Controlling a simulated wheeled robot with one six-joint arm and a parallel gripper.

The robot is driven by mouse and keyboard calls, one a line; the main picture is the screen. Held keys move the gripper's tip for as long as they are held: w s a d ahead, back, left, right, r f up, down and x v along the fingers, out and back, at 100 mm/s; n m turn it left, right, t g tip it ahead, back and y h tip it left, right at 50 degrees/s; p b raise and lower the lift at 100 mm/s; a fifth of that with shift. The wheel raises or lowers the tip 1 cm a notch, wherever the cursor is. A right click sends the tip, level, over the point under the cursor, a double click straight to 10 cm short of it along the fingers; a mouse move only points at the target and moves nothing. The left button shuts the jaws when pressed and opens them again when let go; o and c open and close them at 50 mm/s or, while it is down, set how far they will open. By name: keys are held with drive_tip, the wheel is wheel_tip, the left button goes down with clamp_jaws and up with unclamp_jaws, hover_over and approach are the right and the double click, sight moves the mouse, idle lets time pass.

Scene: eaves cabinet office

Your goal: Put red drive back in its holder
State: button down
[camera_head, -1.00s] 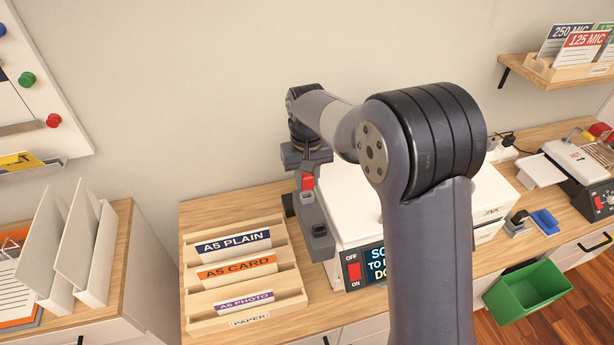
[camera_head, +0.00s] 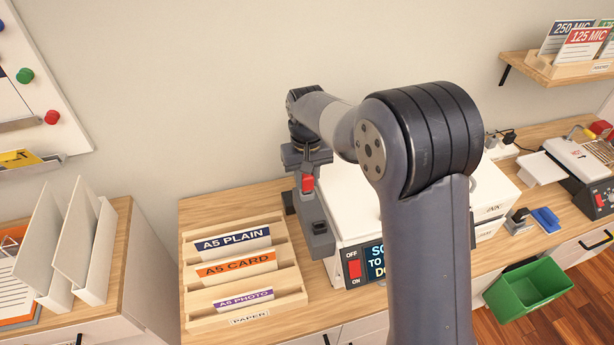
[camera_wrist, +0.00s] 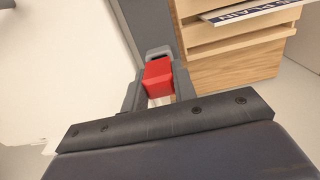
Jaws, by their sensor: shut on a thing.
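The red drive (camera_head: 307,184) is a small red block in my gripper (camera_head: 306,178), at the left side of the white printer (camera_head: 345,210). In the wrist view the red drive (camera_wrist: 158,76) sits between the two grey fingers of my gripper (camera_wrist: 158,88), which are shut on it. A long grey strip (camera_head: 319,238), which looks like the holder, runs along the printer's left side just below and in front of the drive. In the wrist view the strip (camera_wrist: 147,22) lies beyond the drive. Whether drive and strip touch, I cannot tell.
A wooden paper rack (camera_head: 290,297) with labelled cards stands left of the printer. My arm hides much of the printer. A green bin (camera_head: 527,290) hangs at the right, below a blue item (camera_head: 545,220) on the desk. The wall is behind.

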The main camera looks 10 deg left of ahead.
drive_tip(key=shift+f+b, duration=0.35)
drive_tip(key=shift+f, duration=0.35)
drive_tip(key=c, duration=1.1)
unclamp_jaws()
drive_tip(key=shift+o, duration=0.2)
drive_tip(key=shift+r, duration=0.1)
wheel_tip(320, 180, up, 11)
drive_tip(key=shift+f+b, duration=0.15)
drive_tip(key=shift+b, duration=0.55)
drive_tip(key=shift+f, duration=0.1)
wheel_tip(320, 180, down, 10)
drive_tip(key=shift+f+p, duration=0.1)
drive_tip(key=shift+p, duration=0.65)
drive_tip(key=shift+r+p, duration=0.35)
drive_tip(key=shift+f, duration=0.15)
